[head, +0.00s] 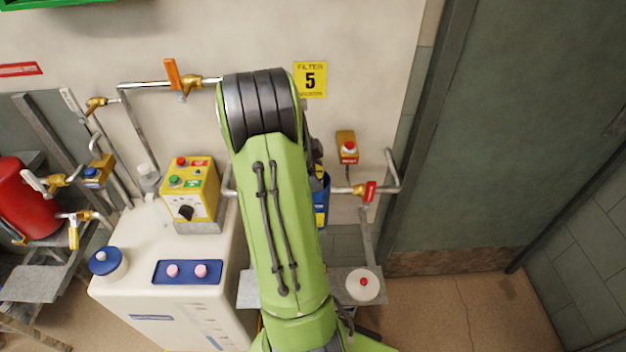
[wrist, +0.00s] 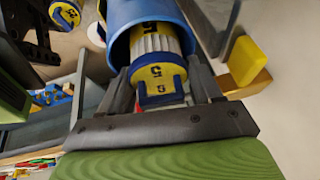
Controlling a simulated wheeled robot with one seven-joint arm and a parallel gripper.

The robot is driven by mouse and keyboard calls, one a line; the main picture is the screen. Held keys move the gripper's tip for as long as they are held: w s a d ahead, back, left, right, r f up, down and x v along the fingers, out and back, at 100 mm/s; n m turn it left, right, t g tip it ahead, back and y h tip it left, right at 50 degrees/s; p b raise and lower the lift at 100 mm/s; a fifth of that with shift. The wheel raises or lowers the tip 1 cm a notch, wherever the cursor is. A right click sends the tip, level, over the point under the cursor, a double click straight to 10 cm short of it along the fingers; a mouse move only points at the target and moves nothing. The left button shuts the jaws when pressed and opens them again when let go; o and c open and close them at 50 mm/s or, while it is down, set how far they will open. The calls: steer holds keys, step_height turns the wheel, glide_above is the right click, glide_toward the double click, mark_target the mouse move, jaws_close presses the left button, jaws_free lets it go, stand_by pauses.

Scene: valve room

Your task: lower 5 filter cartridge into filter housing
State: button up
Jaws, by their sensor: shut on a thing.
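The 5 filter cartridge (wrist: 157,73) has a white pleated body and a yellow end cap marked 5 with a blue handle. In the wrist view my gripper (wrist: 163,90) is shut on its handle end, one finger on each side. The cartridge is lined up with the mouth of the blue filter housing (wrist: 119,14), its far end inside the rim and its cap end outside. How deep it reaches is hidden. In the head view the blue housing (head: 321,203) shows partly behind my green arm, below the yellow FILTER 5 sign (head: 310,79). My gripper and the cartridge are hidden there.
A white lid with a red knob (head: 363,285) lies on the grey shelf right of my arm. A pipe with a red-handled valve (head: 370,191) runs beside the housing. A cream cabinet (head: 135,295) stands left. Another yellow-and-blue cartridge (wrist: 64,14) shows in the wrist view.

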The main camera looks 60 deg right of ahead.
steer(key=shift+n+g+y, duration=0.3)
steer(key=shift+y, duration=0.3)
steer(key=f, duration=0.2)
steer(key=a+f, duration=0.1)
steer(key=f, duration=0.1)
steer(key=a+f, duration=0.1)
steer(key=f, duration=0.1)
steer(key=shift+f, duration=0.15)
steer(key=o, duration=1.4)
steer(key=shift+c, duration=0.2)
steer(key=shift+o, duration=1)
steer(key=shift+s+d, duration=0.25)
steer(key=v, duration=0.3)
steer(key=d+p+v, duration=0.1)
steer(key=v, duration=0.2)
steer(key=d+p+v, duration=0.1)
steer(key=v, duration=0.3)
steer(key=shift+s+r, duration=0.25)
step_height(320, 180, up, 11)
steer(key=w+a+h+p, duration=0.1)
steer(key=w+a+p, duration=0.1)
steer(key=a, duration=0.1)
steer(key=shift+t+p, duration=0.35)
steer(key=shift+t, duration=0.05)
steer(key=shift+w, duration=0.15)
